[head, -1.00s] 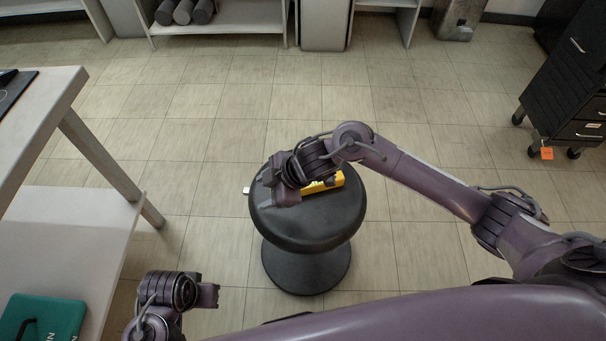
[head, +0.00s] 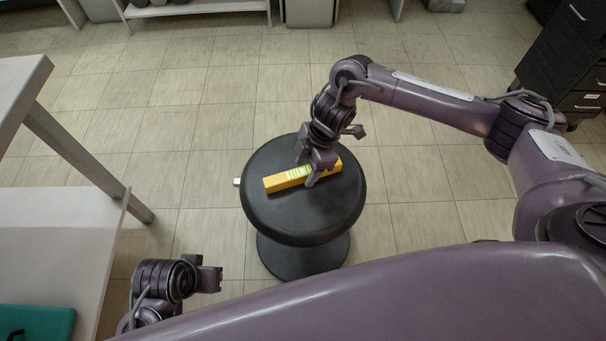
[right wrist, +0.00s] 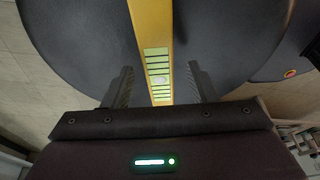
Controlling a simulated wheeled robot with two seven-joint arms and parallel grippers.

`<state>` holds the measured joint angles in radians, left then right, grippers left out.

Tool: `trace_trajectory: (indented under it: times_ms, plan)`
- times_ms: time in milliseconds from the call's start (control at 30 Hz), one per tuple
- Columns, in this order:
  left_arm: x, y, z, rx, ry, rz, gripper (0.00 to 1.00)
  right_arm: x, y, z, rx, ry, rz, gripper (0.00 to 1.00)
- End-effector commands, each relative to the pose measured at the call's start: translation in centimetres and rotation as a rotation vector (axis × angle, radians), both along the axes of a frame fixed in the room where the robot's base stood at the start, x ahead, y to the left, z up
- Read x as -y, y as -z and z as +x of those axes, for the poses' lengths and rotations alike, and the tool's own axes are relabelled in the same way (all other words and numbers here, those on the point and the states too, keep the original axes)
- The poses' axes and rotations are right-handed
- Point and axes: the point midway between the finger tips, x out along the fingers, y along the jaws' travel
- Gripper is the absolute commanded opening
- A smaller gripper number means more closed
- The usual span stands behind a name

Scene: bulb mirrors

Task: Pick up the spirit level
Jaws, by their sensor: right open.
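The yellow spirit level (head: 286,180) lies flat across the top of a round black stool (head: 290,222). My right gripper (head: 313,177) is over the right part of the level, pointing down. In the right wrist view the level (right wrist: 151,28) runs between the two open fingers (right wrist: 160,88), with a gap on each side. The level's green and black marked strip shows between the fingertips. I cannot tell how far the fingertips are above the stool top. My left gripper (head: 211,279) is low at the left, away from the stool, and its fingers are not clear.
A light table (head: 60,215) with a green case (head: 38,322) on its lower shelf stands at the left. A small white object (head: 237,182) shows at the stool's left edge. A black drawer cabinet (head: 565,60) is at the far right. The floor around the stool is clear.

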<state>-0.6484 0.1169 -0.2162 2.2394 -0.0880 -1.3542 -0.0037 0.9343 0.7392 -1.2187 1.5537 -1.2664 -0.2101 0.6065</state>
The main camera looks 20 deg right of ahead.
Motion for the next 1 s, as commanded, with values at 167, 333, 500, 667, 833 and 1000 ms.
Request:
trace_trajectory:
  times_ms: [167, 333, 500, 667, 833, 1000]
  plan:
    - [0.43, 0.16, 0.22, 0.024, 0.008, -0.012, 0.36, -0.46, 1.34, 0.03, 0.002, 0.000, 0.000, 0.53]
    - [0.42, 0.12, 0.22, 0.024, 0.008, -0.012, 0.36, -0.45, 1.26, 0.03, 0.002, 0.000, 0.000, 0.50]
    - [0.41, 0.12, 0.23, 0.023, 0.007, -0.013, 0.36, -0.45, 1.25, 0.03, 0.002, 0.000, 0.000, 0.28]
    - [0.41, 0.12, 0.24, 0.024, 0.007, -0.012, 0.36, -0.45, 1.24, 0.03, 0.002, 0.000, 0.000, 0.07]
    - [0.39, 0.12, 0.23, 0.023, 0.007, -0.011, 0.36, -0.46, 1.19, 0.07, 0.003, 0.000, 0.001, 0.00]
    - [0.38, 0.07, 0.24, 0.023, 0.006, -0.012, 0.36, -0.47, 1.04, 0.08, 0.003, 0.000, 0.001, 0.00]
